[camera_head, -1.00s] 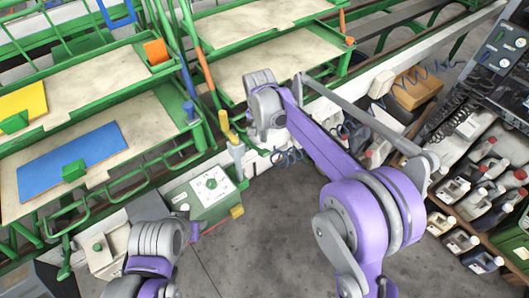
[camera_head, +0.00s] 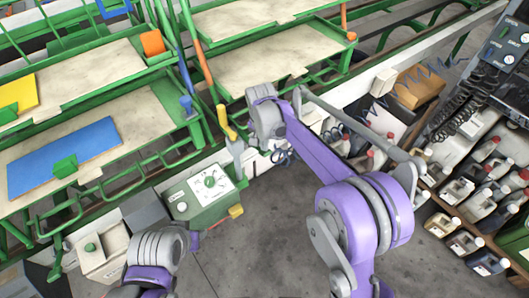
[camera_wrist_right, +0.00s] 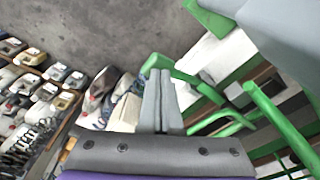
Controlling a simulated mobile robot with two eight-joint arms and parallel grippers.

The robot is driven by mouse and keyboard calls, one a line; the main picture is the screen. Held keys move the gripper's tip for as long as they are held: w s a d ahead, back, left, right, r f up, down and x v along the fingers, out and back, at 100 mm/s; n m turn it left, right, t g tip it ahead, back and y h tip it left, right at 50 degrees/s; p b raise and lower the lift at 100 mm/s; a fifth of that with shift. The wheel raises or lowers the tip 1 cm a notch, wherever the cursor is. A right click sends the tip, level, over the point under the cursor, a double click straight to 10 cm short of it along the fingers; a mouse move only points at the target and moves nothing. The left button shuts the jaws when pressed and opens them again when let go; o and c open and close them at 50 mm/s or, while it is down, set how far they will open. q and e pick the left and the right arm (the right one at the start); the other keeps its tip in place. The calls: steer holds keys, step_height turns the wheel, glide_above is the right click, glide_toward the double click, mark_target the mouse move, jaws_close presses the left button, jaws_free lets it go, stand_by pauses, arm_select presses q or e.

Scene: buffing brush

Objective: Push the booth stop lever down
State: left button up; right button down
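No lever is labelled as the booth stop. A yellow-handled lever (camera_head: 226,122) stands at the end of the green racks in the head view, just left of my right wrist. A blue-handled lever (camera_head: 187,106) stands further left. My right gripper (camera_head: 236,152) is below the yellow handle, close to the rack end; I cannot tell if they touch. In the right wrist view its two grey fingers (camera_wrist_right: 160,75) lie together with nothing visible between them, near green bars (camera_wrist_right: 262,108). My left gripper (camera_head: 194,240) is mostly hidden by its wrist at the bottom left.
A green control box (camera_head: 206,198) with a white dial panel sits below the racks. A grey box with a green button (camera_head: 92,248) is left of it. Several bottles (camera_head: 465,190) fill shelves at the right. The grey floor between is clear.

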mark_target(261, 154)
stand_by(0.3)
steer(key=shift+f+b, duration=1)
steer(key=shift+f, duration=0.75)
steer(key=shift+r, duration=0.15)
steer(key=s, duration=0.1)
steer(key=s+a+r, duration=0.1)
steer(key=shift+s, duration=0.35)
steer(key=shift+a+r, duration=0.1)
steer(key=shift+r, duration=0.15)
step_height(261, 154, up, 10)
steer(key=s, duration=0.1)
steer(key=shift+a+p, duration=0.2)
steer(key=shift+p, duration=0.25)
steer(key=shift+r, duration=0.1)
